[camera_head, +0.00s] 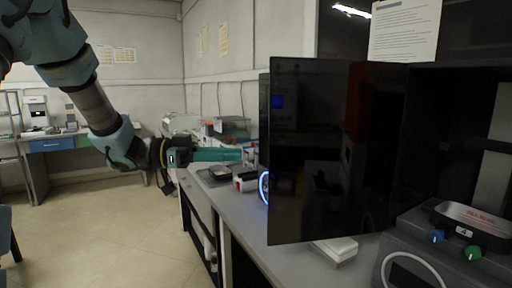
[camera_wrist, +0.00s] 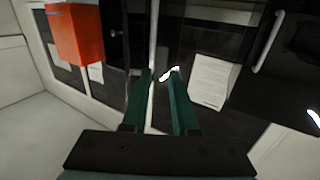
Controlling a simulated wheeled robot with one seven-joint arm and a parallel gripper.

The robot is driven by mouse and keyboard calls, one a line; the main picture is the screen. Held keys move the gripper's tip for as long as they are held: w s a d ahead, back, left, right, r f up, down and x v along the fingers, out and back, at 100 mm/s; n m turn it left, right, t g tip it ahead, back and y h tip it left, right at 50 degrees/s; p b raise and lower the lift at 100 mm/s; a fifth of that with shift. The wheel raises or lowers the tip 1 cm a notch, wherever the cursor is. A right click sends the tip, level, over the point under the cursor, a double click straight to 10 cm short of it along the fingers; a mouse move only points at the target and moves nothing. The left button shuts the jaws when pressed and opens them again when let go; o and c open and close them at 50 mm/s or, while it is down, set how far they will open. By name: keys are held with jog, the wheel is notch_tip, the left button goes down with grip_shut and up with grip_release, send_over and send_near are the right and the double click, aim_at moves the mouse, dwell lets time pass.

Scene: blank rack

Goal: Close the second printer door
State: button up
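A large dark, glossy printer door (camera_head: 335,150) stands swung open in the head view, jutting out past the bench's front edge. The dark printer body (camera_head: 450,130) is to its right, with its interior partly in view. My gripper (camera_head: 240,155) is left of the door, its teal fingers pointing right; it appears apart from the door. In the wrist view, the two fingers (camera_wrist: 161,76) are spread with nothing clearly held between them. Dark panels and a pale handle (camera_wrist: 268,42) show beyond them. Which printer counts as second I cannot tell.
A grey unit with knobs (camera_head: 450,252) sits at the front right. The bench (camera_head: 235,215) carries small equipment behind my gripper. An orange box (camera_wrist: 75,34) and a paper sheet (camera_wrist: 212,80) show in the wrist view. The floor (camera_head: 140,235) at left is clear.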

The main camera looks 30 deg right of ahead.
aim_at(277, 154)
jog(key=shift+m+g, duration=0.3)
jog(key=shift+g, duration=0.3)
jog(key=p+x, duration=0.1)
jog(key=x, duration=0.4)
jog(key=p+x, duration=0.1)
jog(key=x, duration=0.4)
jog(key=shift+s+p, duration=0.3)
jog(key=shift+s, duration=0.2)
grip_shut()
dwell(0.3)
